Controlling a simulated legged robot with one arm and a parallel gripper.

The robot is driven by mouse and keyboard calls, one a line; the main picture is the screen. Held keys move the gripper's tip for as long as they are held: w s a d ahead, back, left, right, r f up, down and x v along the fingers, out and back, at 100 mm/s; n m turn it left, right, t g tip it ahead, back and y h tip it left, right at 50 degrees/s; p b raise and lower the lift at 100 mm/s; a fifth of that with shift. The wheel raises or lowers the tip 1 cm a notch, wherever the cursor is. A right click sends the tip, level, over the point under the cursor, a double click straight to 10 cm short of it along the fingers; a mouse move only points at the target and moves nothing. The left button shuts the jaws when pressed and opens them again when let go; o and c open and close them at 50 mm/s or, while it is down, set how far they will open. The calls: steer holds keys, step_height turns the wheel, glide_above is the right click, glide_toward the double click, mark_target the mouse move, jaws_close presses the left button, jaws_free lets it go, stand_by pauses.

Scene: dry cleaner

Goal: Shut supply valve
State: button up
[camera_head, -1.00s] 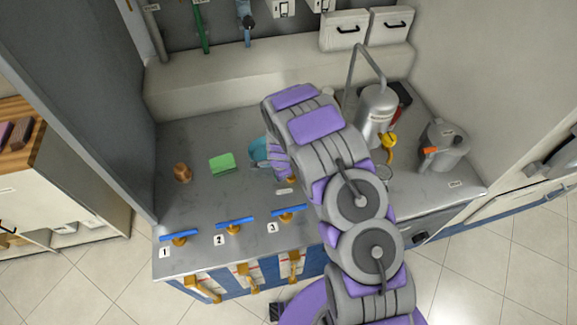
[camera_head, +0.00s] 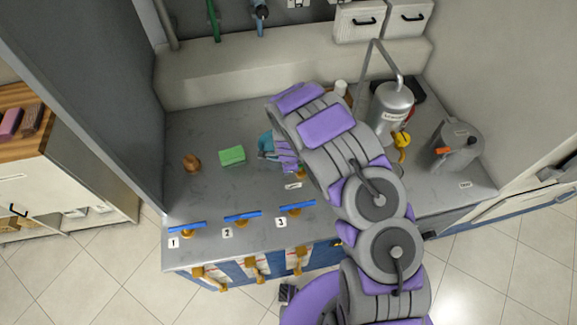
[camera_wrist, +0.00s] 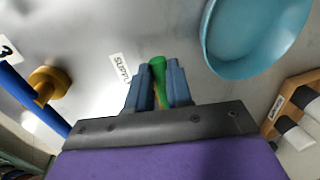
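The supply valve's green handle (camera_wrist: 158,70) shows in the wrist view between the two blue fingers of my gripper (camera_wrist: 160,88). The fingers sit close together, one on each side of the handle, with no clear gap. The white supply label (camera_wrist: 120,68) lies on the counter to the left of the handle. In the head view, the label (camera_head: 293,185) and a bit of the brass valve body (camera_head: 300,174) show just below my gripper (camera_head: 281,155). The handle is hidden there by my gripper and arm.
A teal bowl (camera_wrist: 240,35) is close beside my gripper. Three blue-handled valves (camera_head: 242,217) line the counter's front edge. A green sponge (camera_head: 232,155) and a brown knob-like object (camera_head: 192,163) lie to the left. A metal canister (camera_head: 390,108) and a grey pot (camera_head: 457,147) stand at right.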

steer(key=o, duration=0.4)
steer(key=shift+w+a, duration=0.1)
steer(key=shift+o, duration=0.2)
steer(key=s+r+p, duration=0.1)
steer(key=s+r, duration=0.2)
steer(key=r, duration=1.4)
steer(key=shift+d, duration=0.4)
steer(key=shift+s, duration=0.1)
